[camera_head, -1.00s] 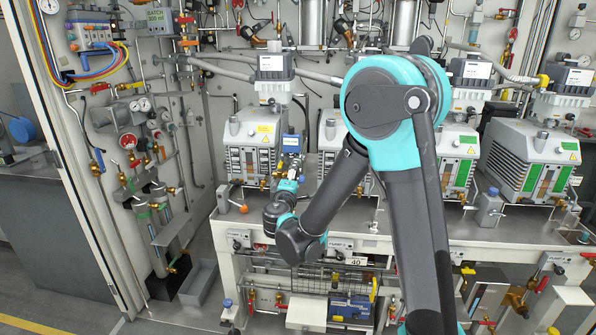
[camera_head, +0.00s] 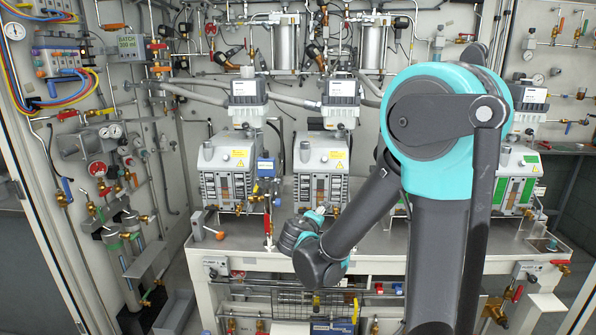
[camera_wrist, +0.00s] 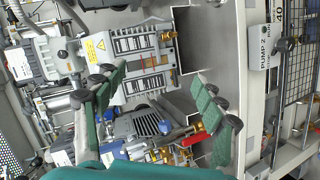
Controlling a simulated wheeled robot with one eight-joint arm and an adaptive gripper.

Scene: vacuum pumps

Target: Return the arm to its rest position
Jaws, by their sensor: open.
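My arm rises at the right of the head view and bends down to the left, with its wrist (camera_head: 318,250) in front of the bench's front edge. My gripper (camera_wrist: 160,82) is open in the wrist view, its two green-padded fingers wide apart with nothing held between them. In the head view the fingers are mostly hidden behind the wrist. Beyond the fingers, the wrist view shows a grey pump with a yellow warning label (camera_wrist: 101,45) and a grey ribbed motor-like part (camera_wrist: 150,122). I cannot tell how far the fingertips are from these.
Grey vacuum pumps (camera_head: 228,165) stand in a row on the bench (camera_head: 400,238), another (camera_head: 320,160) just behind my wrist. A blue device (camera_head: 265,168) is between these two. Pipes and gauges cover the left panel (camera_head: 95,150).

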